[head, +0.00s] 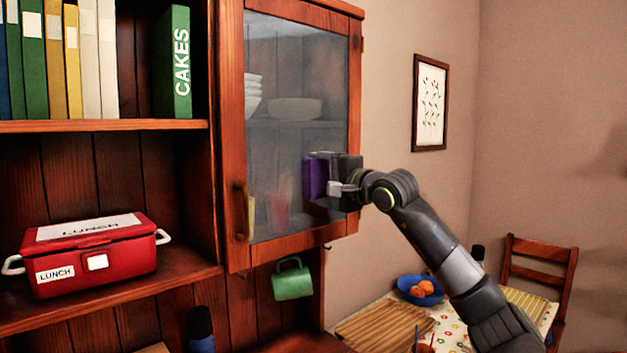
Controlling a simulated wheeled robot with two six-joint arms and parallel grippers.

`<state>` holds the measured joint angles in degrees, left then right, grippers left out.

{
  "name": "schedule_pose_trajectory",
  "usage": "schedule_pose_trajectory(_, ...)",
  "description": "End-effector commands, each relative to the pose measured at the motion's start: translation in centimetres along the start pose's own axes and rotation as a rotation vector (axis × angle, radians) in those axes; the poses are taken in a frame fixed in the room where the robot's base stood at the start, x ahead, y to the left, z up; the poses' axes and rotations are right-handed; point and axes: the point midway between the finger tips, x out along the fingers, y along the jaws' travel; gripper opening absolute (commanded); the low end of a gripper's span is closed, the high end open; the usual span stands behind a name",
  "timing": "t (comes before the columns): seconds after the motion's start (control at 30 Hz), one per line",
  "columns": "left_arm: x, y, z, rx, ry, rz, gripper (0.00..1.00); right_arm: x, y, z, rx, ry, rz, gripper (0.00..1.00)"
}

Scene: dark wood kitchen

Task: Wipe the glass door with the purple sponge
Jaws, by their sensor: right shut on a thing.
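The glass door (290,110) is a wood-framed cabinet door with a hazy pane, and it looks closed. Its handle (241,212) is on the left side of the frame. My right gripper (333,187) reaches in from the right and is shut on the purple sponge (315,177). The sponge is at the lower right of the pane, against or very close to the glass; I cannot tell if it touches. The gripper hides part of the sponge. My left gripper is not in view.
Bowls (294,108) show behind the glass. A green mug (292,280) hangs below the cabinet. Left shelves hold a red lunch box (90,255) and a green CAKES book (172,65). A table with a blue fruit bowl (411,294) stands lower right, near a chair (540,262).

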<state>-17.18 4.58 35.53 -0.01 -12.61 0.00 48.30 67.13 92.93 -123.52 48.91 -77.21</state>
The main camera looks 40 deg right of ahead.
Motion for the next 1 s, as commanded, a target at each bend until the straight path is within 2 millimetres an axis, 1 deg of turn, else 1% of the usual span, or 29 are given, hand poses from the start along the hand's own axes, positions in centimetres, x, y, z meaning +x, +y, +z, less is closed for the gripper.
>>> schedule_pose_trajectory(0.03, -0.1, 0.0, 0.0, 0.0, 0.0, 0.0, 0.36, 0.0, 0.1, -0.6, 0.0, 0.004, 0.002, 0.59)
schedule_pose_trajectory(0.1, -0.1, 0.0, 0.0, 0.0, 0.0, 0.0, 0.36, 0.0, 0.1, -1.0, 0.0, 0.004, 0.002, 0.59)
schedule_pose_trajectory(0.2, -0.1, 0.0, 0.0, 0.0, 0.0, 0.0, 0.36, 0.0, 0.1, -1.3, 0.0, 0.003, 0.002, 0.59)
schedule_pose_trajectory(0.53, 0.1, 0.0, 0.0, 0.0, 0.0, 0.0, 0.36, -0.2, 0.1, -1.4, -0.001, 0.002, 0.0, 0.59)
schedule_pose_trajectory(0.67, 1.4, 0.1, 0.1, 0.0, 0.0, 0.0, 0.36, -1.2, 0.4, -1.4, -0.003, 0.003, -0.001, 0.59)
schedule_pose_trajectory(1.0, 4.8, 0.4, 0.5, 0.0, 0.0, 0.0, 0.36, -4.7, 0.5, -1.4, -0.004, 0.003, -0.002, 0.59)
